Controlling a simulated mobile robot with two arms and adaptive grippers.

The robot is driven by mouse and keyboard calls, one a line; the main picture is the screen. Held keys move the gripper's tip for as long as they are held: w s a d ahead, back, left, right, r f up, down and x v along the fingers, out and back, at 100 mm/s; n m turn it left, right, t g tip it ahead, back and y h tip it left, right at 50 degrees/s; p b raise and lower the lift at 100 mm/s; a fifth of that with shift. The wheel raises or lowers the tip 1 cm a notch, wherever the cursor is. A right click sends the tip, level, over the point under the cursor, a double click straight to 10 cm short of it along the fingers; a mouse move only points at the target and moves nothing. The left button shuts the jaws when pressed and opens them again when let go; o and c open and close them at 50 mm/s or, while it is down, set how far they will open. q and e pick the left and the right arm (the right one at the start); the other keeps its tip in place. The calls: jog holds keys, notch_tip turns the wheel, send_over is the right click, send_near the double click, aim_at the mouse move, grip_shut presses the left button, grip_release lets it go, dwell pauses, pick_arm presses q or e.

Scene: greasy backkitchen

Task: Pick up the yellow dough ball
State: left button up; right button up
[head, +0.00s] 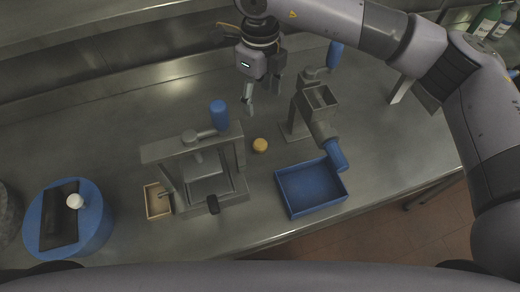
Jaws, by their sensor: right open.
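The yellow dough ball (260,145) is small and round. In the head view it sits on the steel counter, between the grey press with a blue handle and the grey grinder. My right gripper (262,98) is open and empty, above and a little behind the ball, apart from it. Its fingers point down toward the counter. My left gripper is not in view.
The press (205,178) stands left of the ball, with a small wooden box (157,212) beside it. The grinder (318,105) and a blue tray (282,192) are to the right. A blue round container (92,232) is at far left. Counter behind the press is clear.

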jog(key=f, duration=0.1)
jog(key=p, duration=0.2)
send_over(259, 146)
notch_tip(259, 146, down, 4)
jog(key=f, duration=0.2)
jog(key=f+p, duration=0.1)
jog(key=f, duration=0.1)
jog(key=f+p, duration=0.1)
jog(key=f, duration=0.1)
jog(key=shift+w+d+f, duration=0.15)
jog(key=shift+w+f, duration=0.1)
jog(key=shift+w, duration=0.05)
jog(key=shift+f, duration=0.55)
jog(key=shift+s+f+p, duration=0.1)
jog(key=shift+f+p, duration=0.2)
jog(key=shift+p, duration=0.25)
notch_tip(259, 146, down, 4)
jog(key=shift+s+r+p, duration=0.15)
jog(key=shift+r+p, duration=0.05)
jog(key=shift+p, duration=0.7)
jog(key=shift+f, duration=0.5)
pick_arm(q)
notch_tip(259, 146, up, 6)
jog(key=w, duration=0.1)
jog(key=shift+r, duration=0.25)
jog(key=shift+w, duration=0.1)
pick_arm(e)
jog(key=shift+c, duration=0.2)
